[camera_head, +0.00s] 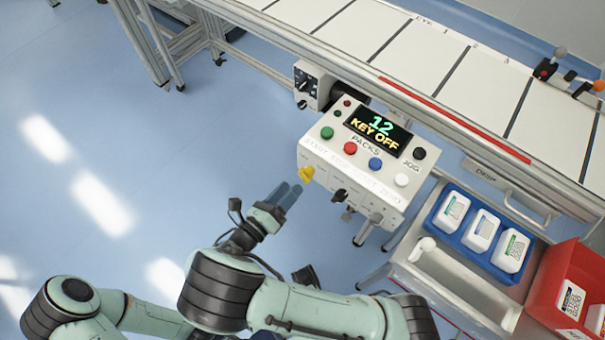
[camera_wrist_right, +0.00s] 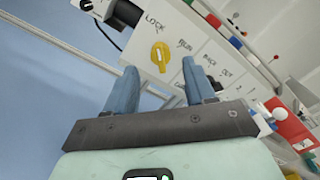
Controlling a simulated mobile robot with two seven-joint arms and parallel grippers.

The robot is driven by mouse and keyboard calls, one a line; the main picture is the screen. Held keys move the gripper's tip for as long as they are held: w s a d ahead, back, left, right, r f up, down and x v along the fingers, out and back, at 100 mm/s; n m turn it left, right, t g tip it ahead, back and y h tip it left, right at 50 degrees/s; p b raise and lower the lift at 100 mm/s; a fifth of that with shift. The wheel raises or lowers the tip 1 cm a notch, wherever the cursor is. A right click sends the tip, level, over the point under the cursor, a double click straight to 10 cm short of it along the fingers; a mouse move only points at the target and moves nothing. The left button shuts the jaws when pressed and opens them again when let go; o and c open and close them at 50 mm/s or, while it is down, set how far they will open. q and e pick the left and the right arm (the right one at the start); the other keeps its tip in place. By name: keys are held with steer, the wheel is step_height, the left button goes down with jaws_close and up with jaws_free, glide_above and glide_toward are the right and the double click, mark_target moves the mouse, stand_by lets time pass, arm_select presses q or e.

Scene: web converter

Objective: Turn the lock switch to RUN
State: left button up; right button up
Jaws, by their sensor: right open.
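The yellow lock switch (camera_head: 306,174) sits on the front face of the white control box (camera_head: 330,158), near its left end. In the right wrist view the switch (camera_wrist_right: 160,55) is a yellow knob with its ridge running roughly up and down the picture. The word LOCK is printed to its upper left and RUN to its right. The box display (camera_head: 378,131) reads "12" and "KEY OFF". My right gripper (camera_head: 287,194) is open, with blue fingers, just left of and below the switch. In the wrist view the switch shows between and beyond the fingertips (camera_wrist_right: 160,68), apparently untouched. My left gripper is not seen.
Coloured buttons cover the box top, and a black knob (camera_head: 339,195) is on its front. A conveyor (camera_head: 420,60) runs behind. A blue tray (camera_head: 437,222) of white packs and a red bin (camera_head: 548,300) are at right. The floor at left is clear.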

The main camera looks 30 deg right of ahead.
mark_target(303, 174)
steer(key=x, duration=0.6)
steer(key=shift+d+b, duration=0.3)
steer(key=shift+b, duration=0.05)
steer(key=c, duration=1)
